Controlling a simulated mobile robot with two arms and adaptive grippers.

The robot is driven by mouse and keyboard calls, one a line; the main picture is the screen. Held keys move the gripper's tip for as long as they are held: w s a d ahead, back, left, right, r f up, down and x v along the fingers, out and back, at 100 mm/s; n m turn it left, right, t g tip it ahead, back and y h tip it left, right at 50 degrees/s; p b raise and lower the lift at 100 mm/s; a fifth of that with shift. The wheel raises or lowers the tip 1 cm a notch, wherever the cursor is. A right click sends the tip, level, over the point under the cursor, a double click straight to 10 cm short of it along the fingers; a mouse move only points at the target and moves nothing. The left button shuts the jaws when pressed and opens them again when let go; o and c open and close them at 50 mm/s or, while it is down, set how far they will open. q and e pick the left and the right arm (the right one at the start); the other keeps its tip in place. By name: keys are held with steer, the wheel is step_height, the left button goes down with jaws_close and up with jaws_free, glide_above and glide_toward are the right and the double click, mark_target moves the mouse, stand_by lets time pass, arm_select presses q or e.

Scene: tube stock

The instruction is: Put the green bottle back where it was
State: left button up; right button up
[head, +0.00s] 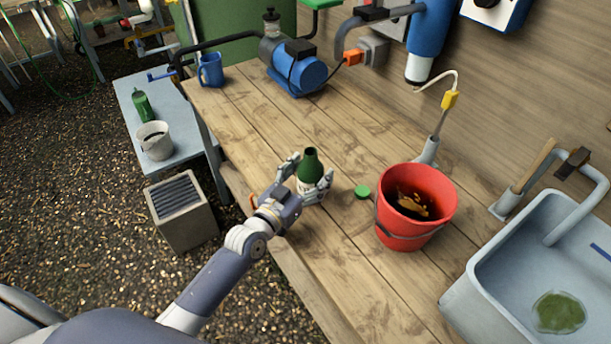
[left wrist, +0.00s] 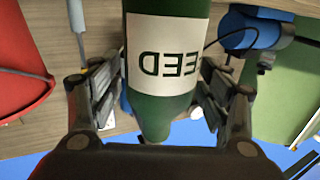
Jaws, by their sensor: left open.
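A green bottle (head: 311,167) with a white label stands upright on the wooden bench, near its front edge. My left gripper (head: 309,185) is around it with its fingers on both sides, open. In the left wrist view the bottle (left wrist: 160,105) is between the fingers, its label showing letters ending in "EED". I see gaps between the fingers and the bottle there. A second green bottle (head: 142,105) is on the low grey table at the left. My right gripper is not in view.
A green cap (head: 362,192) lies right of the bottle. Beyond it stands a red bucket (head: 388,226) with brown liquid, then a sink (head: 478,301). A blue pump (head: 299,76) and blue mug (head: 210,70) stand at the back. A white pot (head: 156,147) stands on the low table (head: 184,108).

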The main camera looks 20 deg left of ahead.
arm_select(q)
steer(key=b+v, duration=0.1)
steer(key=v, duration=1.1)
steer(key=shift+r, duration=0.1)
